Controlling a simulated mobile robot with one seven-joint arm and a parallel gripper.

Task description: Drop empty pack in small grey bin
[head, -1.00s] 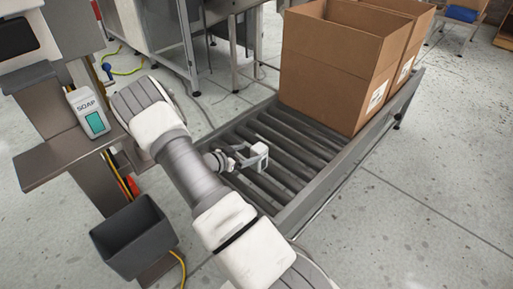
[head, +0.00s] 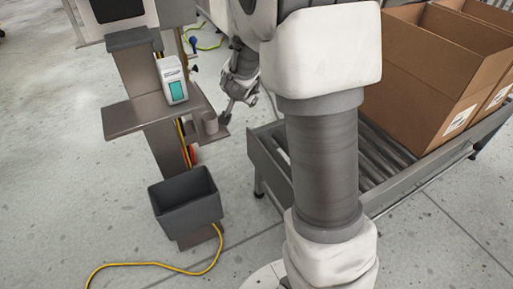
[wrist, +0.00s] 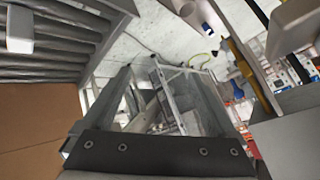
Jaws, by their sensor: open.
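The small grey bin (head: 190,213) stands open-topped at the foot of the steel stand in the head view. I see nothing inside it. My gripper (head: 238,106) is open, beyond the stand's shelf and higher than the bin, partly hidden by my arm. In the wrist view its two grey fingers (wrist: 155,105) are spread with nothing clearly between them. A small white block (wrist: 18,28) shows over the rollers at the wrist view's top left; I cannot tell if it is the empty pack. My arm hides part of the conveyor in the head view.
A white soap dispenser (head: 172,80) is on the stand above the steel shelf (head: 130,117). Cardboard boxes (head: 425,80) sit on the roller conveyor (head: 385,160). A yellow cable (head: 150,266) crosses the floor.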

